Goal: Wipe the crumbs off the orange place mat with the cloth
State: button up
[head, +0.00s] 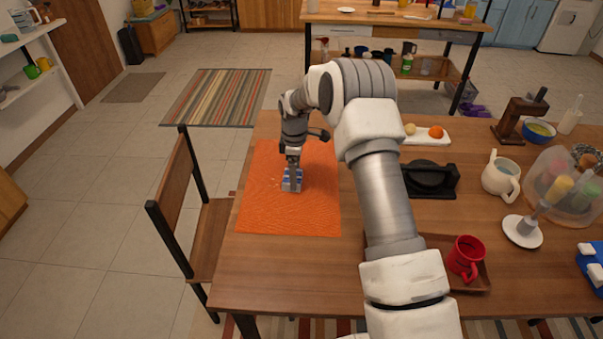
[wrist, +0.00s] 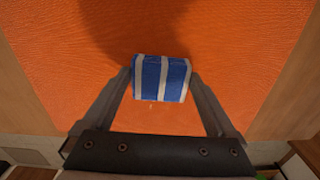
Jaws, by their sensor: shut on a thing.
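The orange place mat (head: 270,215) lies flat at the left end of the wooden table; it fills most of the wrist view (wrist: 230,40). The cloth (head: 291,184) is a small folded blue piece with white stripes. My gripper (head: 292,172) is shut on the cloth and points down over the middle of the mat. In the wrist view the cloth (wrist: 162,78) sits between the two fingertips. I cannot tell whether it touches the mat. A few tiny pale specks, perhaps crumbs (wrist: 151,103), show just below the cloth in the wrist view. My arm hides part of the mat's right side.
A wooden chair (head: 180,200) stands at the table's left edge.

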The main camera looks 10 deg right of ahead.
jog(key=shift+w+a+f+b, duration=0.1)
jog(key=shift+w+a, duration=0.05)
jog(key=shift+a, duration=0.8)
jog(key=shift+w+a+f+b, duration=0.1)
jog(key=shift+w+a, duration=0.1)
jog(key=shift+a, duration=0.8)
jog(key=shift+w+a+f+b, duration=0.1)
jog(key=shift+w+a, duration=0.05)
jog(key=shift+a, duration=0.8)
jog(key=shift+a+r, duration=0.15)
jog(key=shift+s+d+r, duration=0.1)
jog(key=shift+s+d, duration=0.05)
jog(key=shift+d, duration=0.9)
jog(key=shift+s+d, duration=0.15)
jog(key=shift+d, duration=0.85)
jog(key=shift+s+d, duration=0.25)
jog(key=shift+d, duration=0.75)
jog(key=shift+s+d, duration=0.2)
jog(key=shift+d, duration=0.8)
jog(key=shift+s+d+p, duration=0.2)
jog(key=shift+d, duration=0.8)
jog(key=shift+s+d+p, duration=0.15)
jog(key=shift+s+d, duration=0.05)
jog(key=shift+d, duration=0.75)
jog(key=shift+r+p, duration=1.8)
jog(key=shift+r, duration=1.15)
